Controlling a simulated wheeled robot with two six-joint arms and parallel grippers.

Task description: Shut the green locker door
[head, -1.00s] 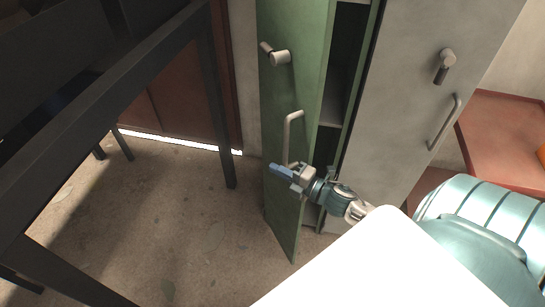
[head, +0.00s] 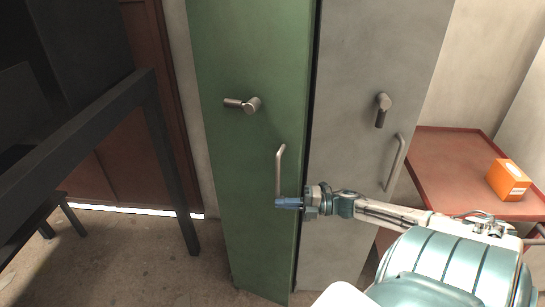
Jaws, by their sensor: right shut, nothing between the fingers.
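The green locker door (head: 240,180) stands nearly flush with the locker front, with only a narrow dark line between it and the grey door; I cannot tell whether it is fully closed. It carries a bar handle (head: 279,172) and, above that, a turn knob (head: 245,105) whose lever points left. My right gripper (head: 287,203) is shut and empty. Its fingertips lie over the right part of the green door, at the lower end of the bar handle. I cannot tell whether they touch. My left gripper is not in view.
A grey locker door (head: 350,150) with its own knob and handle is shut to the right. A red table (head: 450,165) with an orange box (head: 508,180) stands farther right. A dark metal frame (head: 170,160) stands left, with bare floor (head: 130,255) between.

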